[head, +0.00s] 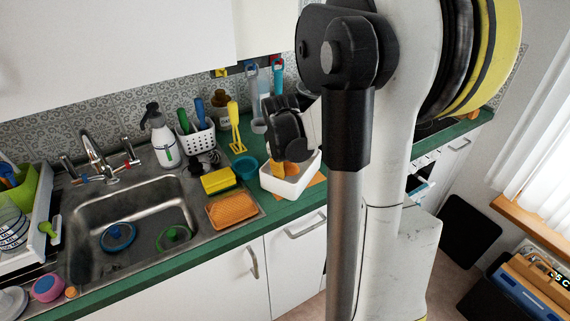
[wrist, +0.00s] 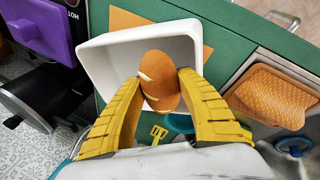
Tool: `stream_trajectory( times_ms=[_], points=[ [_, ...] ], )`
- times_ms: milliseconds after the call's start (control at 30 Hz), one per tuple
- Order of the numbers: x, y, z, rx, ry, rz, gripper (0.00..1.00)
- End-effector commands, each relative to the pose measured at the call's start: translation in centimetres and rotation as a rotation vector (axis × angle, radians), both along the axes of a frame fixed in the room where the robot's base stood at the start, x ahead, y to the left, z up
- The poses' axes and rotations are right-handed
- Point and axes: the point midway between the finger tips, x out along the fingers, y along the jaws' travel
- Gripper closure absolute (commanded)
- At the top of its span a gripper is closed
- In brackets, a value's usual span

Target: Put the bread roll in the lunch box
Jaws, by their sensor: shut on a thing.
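The bread roll (wrist: 160,95) is brown with pale score marks. My gripper (wrist: 160,78) has its two yellow fingers closed on the roll's sides in the wrist view. The lunch box is taken to be the white open box (wrist: 103,62), which lies behind the roll in that view. In the head view the white box (head: 292,188) stands on the counter, and my gripper (head: 285,169) points down with its fingertips at the box opening. The roll is barely discernible there. I cannot tell whether it touches the box floor.
An orange mat (head: 316,180) lies under the box. A teal bowl (head: 246,167), a yellow sponge (head: 217,181) and an orange ribbed mat (head: 233,209) are left of the box. The sink (head: 130,215) is further left. The green counter's front edge is close to the box.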

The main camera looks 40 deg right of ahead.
Motion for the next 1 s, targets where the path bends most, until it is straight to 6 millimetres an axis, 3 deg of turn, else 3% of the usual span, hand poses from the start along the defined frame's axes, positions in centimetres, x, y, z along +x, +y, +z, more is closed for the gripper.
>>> stream_trajectory(
  times_ms=[100, 433, 467, 500, 1000],
  points=[
    [0.01, 0.00, -0.93, 0.000, 0.000, 0.000, 0.88],
    [0.01, 0.01, -1.02, 0.000, 0.000, 0.000, 0.88],
    [0.01, 0.02, -1.02, 0.000, 0.000, 0.000, 0.49],
    [0.01, 0.02, -1.02, 0.001, 0.000, 0.000, 0.37],
    [0.00, 0.02, -0.24, 0.000, 0.000, 0.000, 0.35]
  ],
)
